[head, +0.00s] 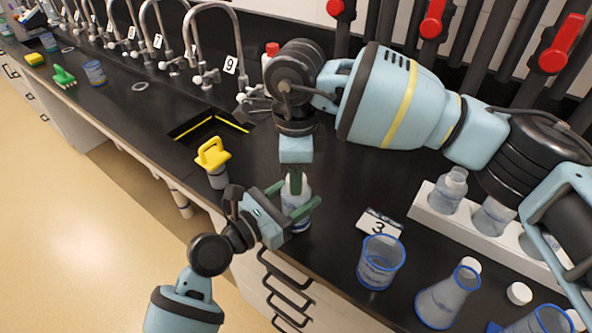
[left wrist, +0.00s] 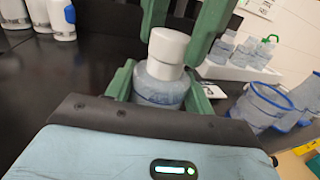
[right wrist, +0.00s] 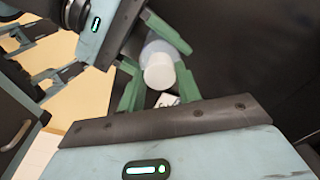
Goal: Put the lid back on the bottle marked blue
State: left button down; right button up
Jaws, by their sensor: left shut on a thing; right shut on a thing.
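A clear bottle (head: 297,190) stands upright near the bench's front edge; in the left wrist view it (left wrist: 160,90) shows pale blue contents. No colour mark is readable on it. My left gripper (head: 288,202) comes from the front and is shut around the bottle's body. A white lid (left wrist: 168,46) sits at the bottle's mouth, looking slightly tilted; I cannot tell if it is seated. My right gripper (head: 294,180) points down from above, its green fingers shut on the lid, which also shows in the right wrist view (right wrist: 160,72). In the head view the fingers hide the lid.
A card marked 3 (head: 381,222), a blue-rimmed beaker (head: 380,262) and a flask (head: 447,297) stand to the right. A loose white lid (head: 519,293) lies beyond. A white rack (head: 430,212) holds bottles behind. A yellow-handled object (head: 212,153) and a sink (head: 208,127) are left.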

jog(key=m, duration=0.7)
jog(key=o, duration=1.2)
jog(key=shift+c, duration=0.2)
jog(key=shift+r, duration=0.1)
notch_tip(320, 180, up, 12)
pick_arm(q)
jog(key=shift+c, duration=2.4)
grip_release()
